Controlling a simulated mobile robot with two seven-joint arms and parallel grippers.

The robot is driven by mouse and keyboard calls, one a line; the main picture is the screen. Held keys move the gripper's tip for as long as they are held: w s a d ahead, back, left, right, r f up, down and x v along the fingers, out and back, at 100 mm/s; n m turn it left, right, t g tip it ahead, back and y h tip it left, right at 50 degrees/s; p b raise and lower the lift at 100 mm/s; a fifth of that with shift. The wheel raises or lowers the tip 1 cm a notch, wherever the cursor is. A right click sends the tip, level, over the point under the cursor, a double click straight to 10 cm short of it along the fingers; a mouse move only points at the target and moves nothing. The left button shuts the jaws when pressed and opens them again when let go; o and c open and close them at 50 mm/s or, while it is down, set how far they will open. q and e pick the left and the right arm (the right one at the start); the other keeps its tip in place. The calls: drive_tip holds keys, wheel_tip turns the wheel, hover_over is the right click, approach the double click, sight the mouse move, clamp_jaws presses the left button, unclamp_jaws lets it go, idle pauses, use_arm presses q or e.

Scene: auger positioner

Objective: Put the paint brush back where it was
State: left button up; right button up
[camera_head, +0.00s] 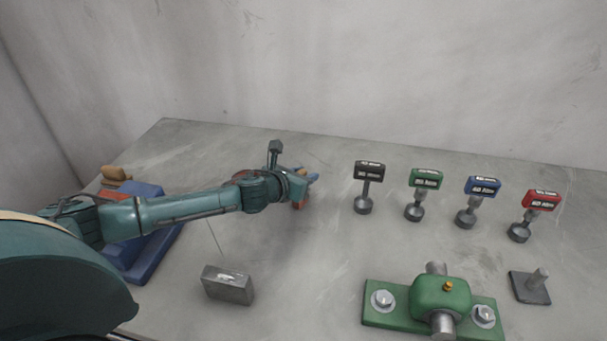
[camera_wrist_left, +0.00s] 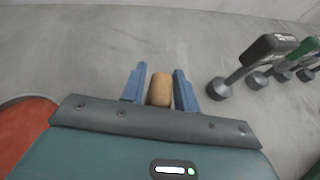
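My left gripper (camera_head: 314,177) is at the back middle of the table, its arm reaching in from the left. Its blue fingers (camera_wrist_left: 160,82) stand apart in the left wrist view, with a tan rounded piece (camera_wrist_left: 159,90) close between them. This may be the paint brush's handle; no bristles show. I cannot tell whether the fingers press on it. My right gripper is not in view.
Black (camera_head: 368,170), green (camera_head: 425,179), blue (camera_head: 481,186) and red (camera_head: 541,199) labelled tools stand right of the gripper. A metal block (camera_head: 228,284), a green mount (camera_head: 380,322) and a grey base (camera_head: 530,290) are nearer. A blue object (camera_head: 150,255) is behind my arm. The middle is clear.

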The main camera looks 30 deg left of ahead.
use_arm(q)
drive_tip(key=shift+o, duration=1.1)
drive_tip(key=shift+r, duration=0.2)
drive_tip(key=b+v, duration=0.1)
drive_tip(key=v, duration=1.1)
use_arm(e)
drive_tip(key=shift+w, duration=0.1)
use_arm(q)
drive_tip(key=shift+f, duration=0.1)
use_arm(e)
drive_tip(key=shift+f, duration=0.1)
use_arm(q)
drive_tip(key=shift+s, duration=0.1)
